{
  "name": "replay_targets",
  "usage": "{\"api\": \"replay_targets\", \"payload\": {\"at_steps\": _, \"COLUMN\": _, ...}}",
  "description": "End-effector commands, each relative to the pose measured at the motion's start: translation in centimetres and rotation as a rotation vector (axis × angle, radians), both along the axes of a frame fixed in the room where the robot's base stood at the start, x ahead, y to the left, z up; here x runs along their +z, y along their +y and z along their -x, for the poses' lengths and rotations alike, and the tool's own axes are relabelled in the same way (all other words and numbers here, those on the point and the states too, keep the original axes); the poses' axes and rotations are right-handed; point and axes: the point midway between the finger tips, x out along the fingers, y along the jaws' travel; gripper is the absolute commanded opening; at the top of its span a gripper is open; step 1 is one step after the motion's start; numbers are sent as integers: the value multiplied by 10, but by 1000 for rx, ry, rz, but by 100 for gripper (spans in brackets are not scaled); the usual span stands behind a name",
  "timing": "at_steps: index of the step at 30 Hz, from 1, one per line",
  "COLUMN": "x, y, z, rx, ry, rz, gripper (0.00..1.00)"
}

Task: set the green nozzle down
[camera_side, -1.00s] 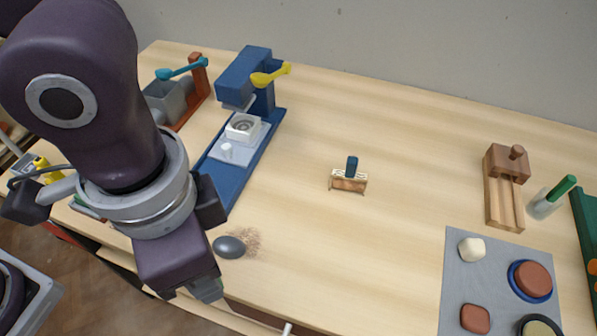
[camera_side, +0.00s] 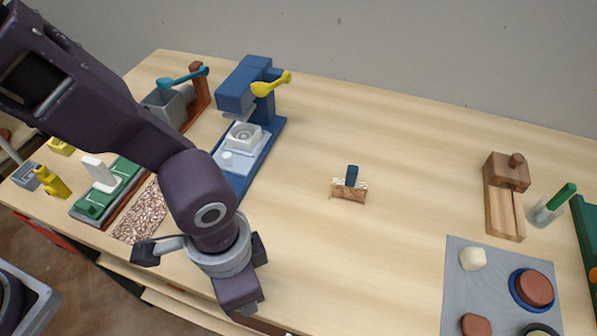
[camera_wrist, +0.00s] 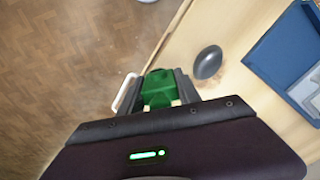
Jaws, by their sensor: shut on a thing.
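My gripper (camera_wrist: 160,92) is shut on the green nozzle (camera_wrist: 158,84), which shows between the fingers in the wrist view. Behind the nozzle in that view are the brown floor and the front edge of the bench. In the side view my gripper (camera_side: 243,306) hangs low at the bench's front edge. The nozzle is hidden there behind the gripper. I cannot tell its height over the bench or floor.
A dark grey oval (camera_wrist: 208,62) lies on the bench near the gripper. A pale handle (camera_wrist: 126,92) is left of the nozzle. A blue press (camera_side: 250,100) stands behind my arm. A small brush-like piece (camera_side: 349,186) stands mid-bench, with clear wood around it.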

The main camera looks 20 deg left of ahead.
Motion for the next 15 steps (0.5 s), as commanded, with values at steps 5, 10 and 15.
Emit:
{"api": "replay_targets", "payload": {"at_steps": 5, "x": 0, "y": 0, "z": -49, "rx": 4, "ry": -1, "rz": 1, "gripper": 0}}
{"api": "replay_targets", "payload": {"at_steps": 10, "x": 0, "y": 0, "z": -95, "rx": 4, "ry": -2, "rz": 1, "gripper": 0}}
{"api": "replay_targets", "payload": {"at_steps": 15, "x": 0, "y": 0, "z": -153, "rx": 2, "ry": -3, "rz": 0, "gripper": 0}}
